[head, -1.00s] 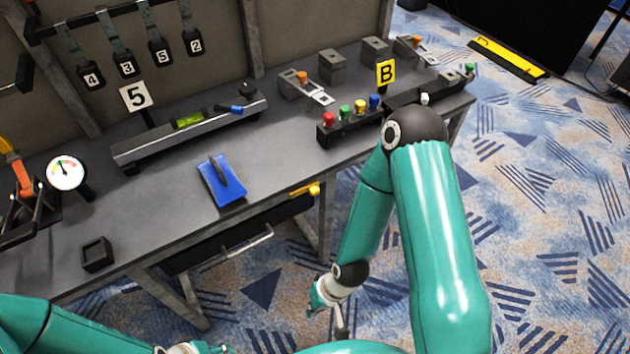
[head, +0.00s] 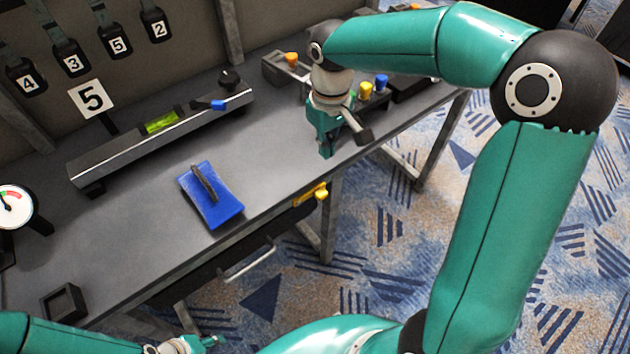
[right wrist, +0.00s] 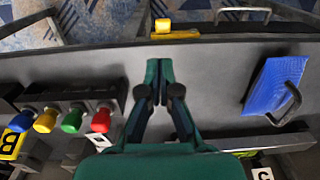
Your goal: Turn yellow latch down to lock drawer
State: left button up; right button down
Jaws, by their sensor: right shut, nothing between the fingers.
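The yellow latch (head: 308,195) is on the table's front edge, at the drawer's right end. Its bar lies sideways along the edge, with a knob at one end; it also shows in the right wrist view (right wrist: 175,34). The dark drawer (head: 225,262) is under the tabletop, with a metal handle (head: 249,259). My right gripper (head: 326,153) is shut and empty, pointing down above the table, behind the latch and apart from it. In the right wrist view its fingertips (right wrist: 159,68) are together, short of the latch. My left gripper (head: 204,343) is at the bottom edge, its fingers too small to judge.
A blue board with a handle (head: 211,194) lies left of my right gripper. Coloured knobs on a black block (right wrist: 72,120) stand close on the other side. A long level fixture (head: 160,135) is behind. The space in front of the table edge is clear.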

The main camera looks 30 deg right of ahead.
jog(key=shift+a, duration=0.15)
jog(key=b, duration=0.1)
send_near(321, 193)
notch_tip(321, 193, down, 7)
jog(key=shift+f, duration=0.2)
dwell(0.3)
dwell(0.4)
